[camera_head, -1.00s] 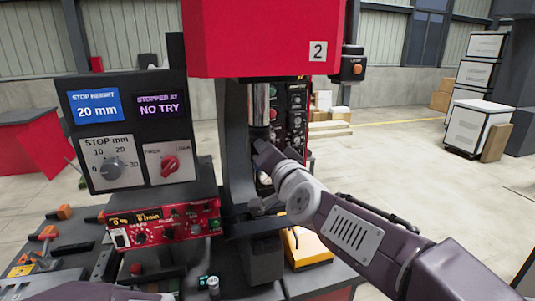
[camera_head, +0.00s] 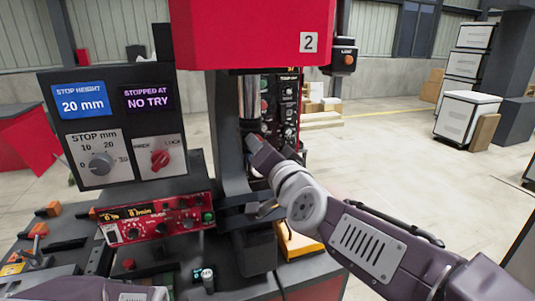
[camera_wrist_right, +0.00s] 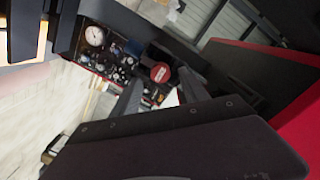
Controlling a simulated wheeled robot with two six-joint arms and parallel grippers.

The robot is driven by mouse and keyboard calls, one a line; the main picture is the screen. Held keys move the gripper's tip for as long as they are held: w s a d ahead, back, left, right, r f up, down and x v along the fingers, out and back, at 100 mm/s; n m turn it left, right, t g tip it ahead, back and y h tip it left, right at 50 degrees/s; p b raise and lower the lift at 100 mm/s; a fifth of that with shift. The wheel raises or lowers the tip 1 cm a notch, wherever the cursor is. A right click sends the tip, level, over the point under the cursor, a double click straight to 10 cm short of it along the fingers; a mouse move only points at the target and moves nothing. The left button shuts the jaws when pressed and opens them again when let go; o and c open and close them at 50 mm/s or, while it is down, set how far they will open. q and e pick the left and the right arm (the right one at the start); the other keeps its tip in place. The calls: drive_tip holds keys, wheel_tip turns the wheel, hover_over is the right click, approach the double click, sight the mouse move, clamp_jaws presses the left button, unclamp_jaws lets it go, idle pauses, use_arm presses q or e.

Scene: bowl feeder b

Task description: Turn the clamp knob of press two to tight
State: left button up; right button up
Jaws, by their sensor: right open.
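Press two (camera_head: 250,35) is the red machine marked 2 in the head view. My right gripper (camera_head: 255,143) is in front of its column, beside the bright ram. In the right wrist view my right gripper (camera_wrist_right: 160,90) is open, with its two fingers apart and nothing held between them. A round red knob (camera_wrist_right: 160,72) shows beyond and between the fingertips; I cannot tell whether it is the clamp knob. A red knob (camera_head: 160,159) on the stop panel has a word on each side, the right one like LOCK. My left gripper is not visible.
The stop panel (camera_head: 110,185) with a grey stop knob (camera_head: 101,163) stands left of the press. Below it is a red control box (camera_head: 155,219). A yellow block (camera_head: 298,243) lies low beside the column. Floor to the right is open before stacked white boxes (camera_head: 468,118).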

drive_tip(key=p+v, duration=0.5)
drive_tip(key=p, duration=0.2)
drive_tip(key=shift+s+d+p, duration=0.1)
drive_tip(key=shift+s+p, duration=0.15)
drive_tip(key=shift+p, duration=0.05)
